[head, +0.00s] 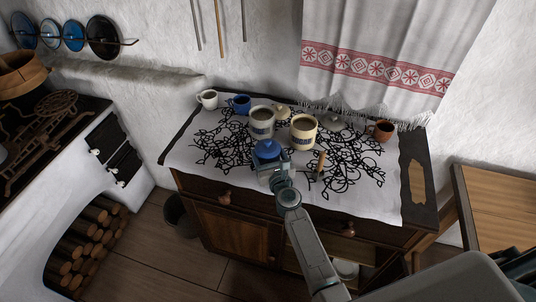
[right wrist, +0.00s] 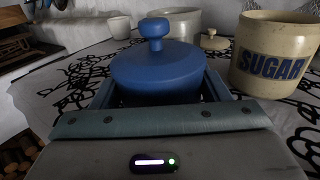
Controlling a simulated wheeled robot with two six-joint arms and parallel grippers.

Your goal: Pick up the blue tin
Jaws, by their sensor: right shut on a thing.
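The blue tin (head: 267,149) has a round lid with a knob and is at the front edge of the cabinet top, in front of the pale crocks. In the right wrist view the tin (right wrist: 158,70) sits between the two fingers, its lower part hidden by my gripper. My right gripper (head: 269,166) is shut on the tin. I cannot tell whether the tin's base touches the cloth. My left gripper is not in view.
A grey crock (head: 261,123) and a SUGAR crock (head: 303,133) stand close behind the tin. A blue mug (head: 239,104), a white mug (head: 208,99) and a brown mug (head: 382,130) are farther back. A wooden-handled tool (head: 321,163) is to the right.

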